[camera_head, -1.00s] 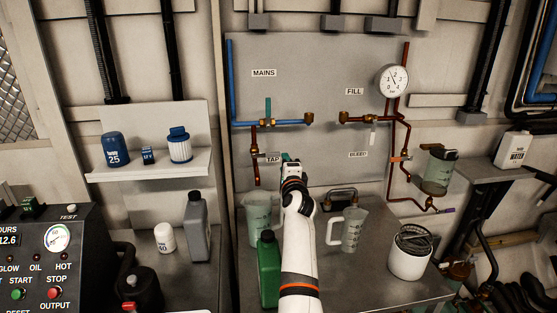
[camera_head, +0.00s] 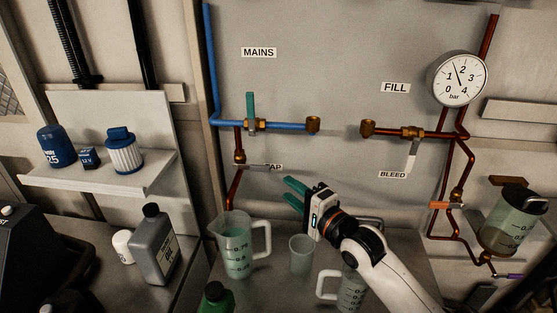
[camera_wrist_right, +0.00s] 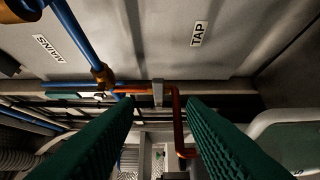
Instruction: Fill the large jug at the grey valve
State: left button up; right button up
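The large jug (camera_head: 236,250), clear with a greenish tint, stands upright on the bench below the tap pipe's open end. Its handle faces right; I cannot tell how much it holds. The grey valve (camera_head: 255,166) sits on the copper tap pipe by the TAP label, its lever lying sideways to the right. In the right wrist view, the grey lever (camera_wrist_right: 158,94) shows ahead between the fingertips. My right gripper (camera_head: 292,192) has green fingers, open and empty, pointing left, to the right of the valve and apart from it. My left gripper is out of view.
A small cup (camera_head: 301,255) and another jug (camera_head: 347,290) stand below my right arm. A green bottle (camera_head: 216,298) stands in front of the large jug. A green-handled valve (camera_head: 251,112) is on the blue mains pipe. The bleed valve (camera_head: 412,158) is to the right.

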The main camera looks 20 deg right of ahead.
aim_at(263, 170)
jog(key=p+x, duration=0.2)
jog(key=x, duration=0.8)
jog(key=shift+w+a+r, duration=0.1)
jog(key=shift+a+r, duration=0.05)
jog(key=shift+a, duration=0.05)
jog(key=shift+w+a, duration=0.2)
jog(key=shift+w, duration=0.05)
jog(key=shift+w+a, duration=0.1)
jog(key=shift+w, duration=0.2)
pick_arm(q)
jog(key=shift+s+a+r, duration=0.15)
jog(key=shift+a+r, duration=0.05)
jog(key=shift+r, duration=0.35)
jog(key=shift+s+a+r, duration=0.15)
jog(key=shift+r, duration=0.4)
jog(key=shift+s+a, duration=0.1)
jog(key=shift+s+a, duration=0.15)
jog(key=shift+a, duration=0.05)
pick_arm(e)
grip_shut()
